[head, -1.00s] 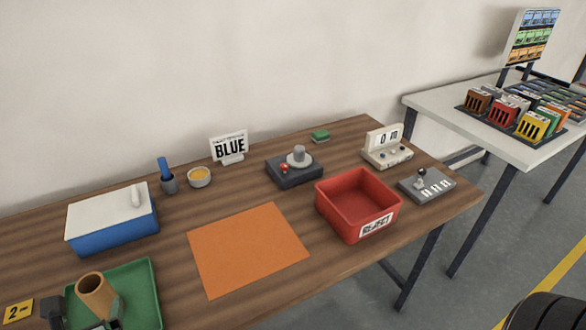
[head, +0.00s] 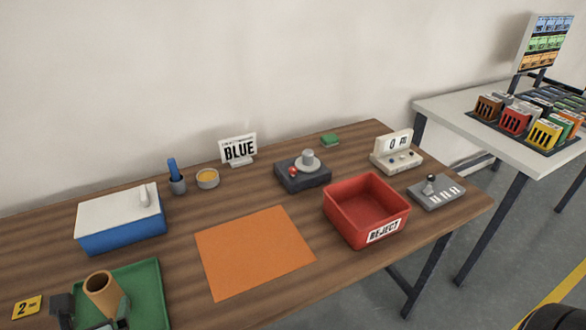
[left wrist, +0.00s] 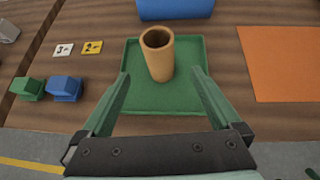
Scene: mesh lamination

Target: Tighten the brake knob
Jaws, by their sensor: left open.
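A dark box (head: 302,178) stands toward the back of the wooden table. It carries a grey round knob (head: 307,155) on a pale disc and a small red knob (head: 292,171). A grey panel (head: 440,196) with a black-knobbed lever (head: 430,183) stands at the right. I cannot tell which of these is the brake knob. My left gripper (head: 92,312) is open at the lower left, over the green tray (head: 148,280). Its fingers also show in the left wrist view (left wrist: 161,76), either side of a brown tube (left wrist: 157,58); contact is unclear. My right gripper is out of view.
A red REJECT bin (head: 365,208) stands in front of the dark box. An orange sheet (head: 254,252) lies flat mid-table. A blue box (head: 122,225), a small cup (head: 207,178) and a BLUE sign (head: 239,150) stand behind. A white counter display (head: 397,155) stands back right.

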